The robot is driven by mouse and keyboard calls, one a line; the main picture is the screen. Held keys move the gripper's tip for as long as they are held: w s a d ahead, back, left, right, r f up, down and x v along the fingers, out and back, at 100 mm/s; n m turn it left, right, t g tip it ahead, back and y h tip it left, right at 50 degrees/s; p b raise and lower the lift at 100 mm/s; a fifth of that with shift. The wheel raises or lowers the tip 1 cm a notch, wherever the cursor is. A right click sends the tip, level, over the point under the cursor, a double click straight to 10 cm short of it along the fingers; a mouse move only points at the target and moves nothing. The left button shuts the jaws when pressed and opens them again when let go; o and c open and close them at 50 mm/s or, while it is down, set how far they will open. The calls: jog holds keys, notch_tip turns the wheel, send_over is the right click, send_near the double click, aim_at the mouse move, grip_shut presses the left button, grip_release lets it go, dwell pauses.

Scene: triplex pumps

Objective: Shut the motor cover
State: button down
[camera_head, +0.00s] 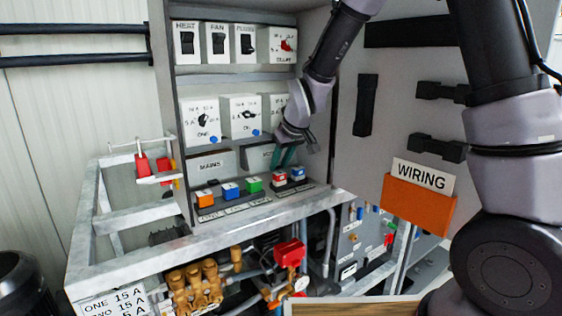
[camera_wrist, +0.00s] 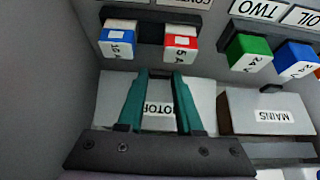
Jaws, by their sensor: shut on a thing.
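The motor cover (camera_wrist: 110,96) is a pale grey-white panel whose label, partly hidden, reads "OTOR" in the wrist view. In the head view the motor cover (camera_head: 256,158) is on the cabinet's lower row, right of the mains cover, its right part hidden by my gripper (camera_head: 287,157). In the wrist view my gripper (camera_wrist: 160,76) has its teal fingers over the cover, either side of the label. The fingers are shut on the cover, near its edge by the blue and red blocks. I cannot tell exactly how far the cover is open.
The mains cover (camera_wrist: 270,112) is close beside it. A blue block (camera_wrist: 118,42) and a red block (camera_wrist: 181,43) sit just beyond my fingertips. Green and other coloured blocks line the ledge. The orange wiring holder (camera_head: 418,205) hangs on the door at right.

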jog(key=shift+w+a+f, duration=0.25)
jog(key=shift+w+f, duration=0.1)
jog(key=shift+f, duration=0.25)
jog(key=shift+w+a+f+t+y, duration=0.1)
jog(key=shift+w+f+t+y, duration=0.15)
jog(key=shift+f+t, duration=0.2)
jog(key=c, duration=0.6)
grip_release()
jog(key=shift+o, duration=0.2)
jog(key=shift+a+r, duration=0.1)
jog(key=shift+r, duration=0.05)
jog(key=shift+s+r, duration=0.1)
jog(key=shift+r, duration=0.35)
jog(key=v, duration=0.9)
jog(key=shift+s+d+r, duration=0.2)
jog(key=shift+s+d, duration=0.15)
